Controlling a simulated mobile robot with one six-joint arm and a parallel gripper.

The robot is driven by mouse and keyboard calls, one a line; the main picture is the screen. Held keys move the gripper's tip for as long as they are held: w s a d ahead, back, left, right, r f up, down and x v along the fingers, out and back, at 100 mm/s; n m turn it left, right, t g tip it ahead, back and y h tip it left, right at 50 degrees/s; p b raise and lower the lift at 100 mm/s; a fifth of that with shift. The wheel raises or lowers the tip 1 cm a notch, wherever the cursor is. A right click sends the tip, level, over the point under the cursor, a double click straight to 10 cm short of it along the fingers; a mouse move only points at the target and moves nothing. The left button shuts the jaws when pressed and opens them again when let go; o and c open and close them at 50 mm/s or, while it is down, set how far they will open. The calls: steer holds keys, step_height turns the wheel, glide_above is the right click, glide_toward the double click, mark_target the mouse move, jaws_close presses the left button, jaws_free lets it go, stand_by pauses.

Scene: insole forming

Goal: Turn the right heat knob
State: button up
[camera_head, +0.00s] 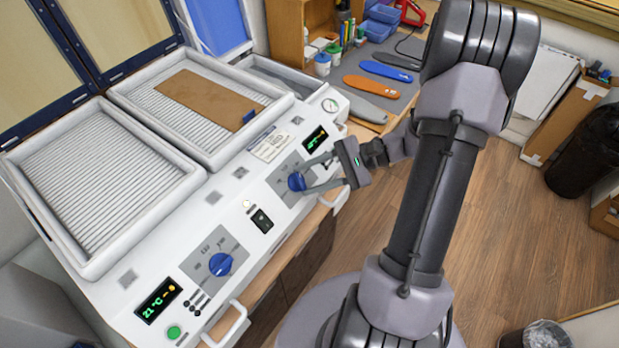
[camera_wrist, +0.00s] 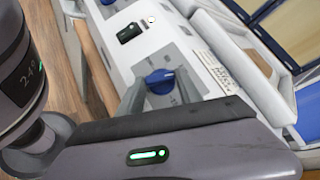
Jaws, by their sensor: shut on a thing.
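The right heat knob (camera_head: 297,181) is blue and sits on a grey dial plate on the machine's sloped front panel. My gripper (camera_head: 302,178) reaches it from the right, with one finger on each side of the knob, shut on it. In the wrist view the knob (camera_wrist: 160,82) shows between the two fingers, just beyond the gripper body. The exact contact at the fingertips is partly hidden. A second blue knob (camera_head: 220,264), the left one, sits on its own dial plate nearer the front.
A rocker switch (camera_head: 262,220) lies between the knobs. Displays stand at both panel ends, the left one (camera_head: 158,300) reading 21 °C. A white handle (camera_head: 228,325) juts from the front edge. A brown sheet (camera_head: 208,98) lies on the right heating bed; the left bed (camera_head: 95,185) is empty.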

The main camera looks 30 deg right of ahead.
steer(key=shift+s+a+f+m+t+b, duration=0.15)
steer(key=shift+m+t+b, duration=0.35)
steer(key=shift+m+t, duration=0.65)
steer(key=shift+s+d+f+m+t+b, duration=0.1)
steer(key=shift+m+t+b, duration=0.5)
steer(key=shift+m, duration=0.85)
steer(key=shift+t, duration=0.25)
steer(key=o, duration=1.4)
steer(key=shift+a, duration=0.1)
steer(key=p+v, duration=0.1)
steer(key=v, duration=0.7)
steer(key=p+v, duration=0.1)
steer(key=v, duration=0.8)
steer(key=shift+s+r, duration=0.2)
steer(key=shift+r, duration=0.1)
